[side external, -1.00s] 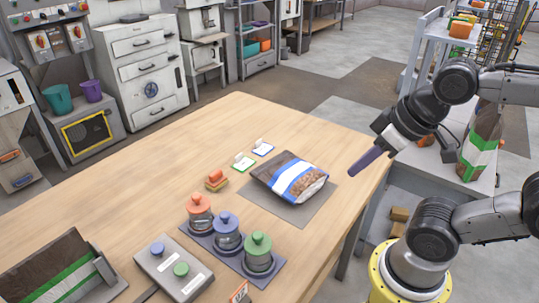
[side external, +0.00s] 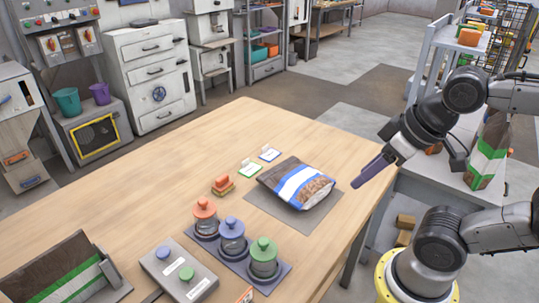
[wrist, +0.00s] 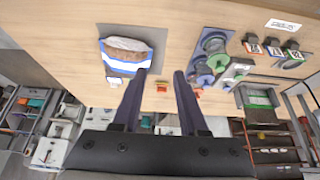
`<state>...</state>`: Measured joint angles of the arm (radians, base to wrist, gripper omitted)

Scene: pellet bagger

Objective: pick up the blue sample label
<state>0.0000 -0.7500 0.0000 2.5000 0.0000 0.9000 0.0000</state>
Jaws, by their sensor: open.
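The blue sample label (side external: 269,154) is a small white card with a blue edge. It stands on the table behind the bag, just right of a similar green-edged label (side external: 250,169). My gripper (side external: 357,184) is open and empty. It hangs above the table's right edge, to the right of the bag and well apart from the blue label. In the wrist view my gripper (wrist: 160,72) shows two dark purple fingers spread apart. Small pale cards show between and beyond them there, but I cannot tell which is the blue label.
A blue-and-white pellet bag (side external: 298,184) lies on a grey mat (side external: 310,222) between my gripper and the labels. An orange-topped block (side external: 222,185) sits left of the labels. Bare wood (side external: 240,125) lies behind the labels.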

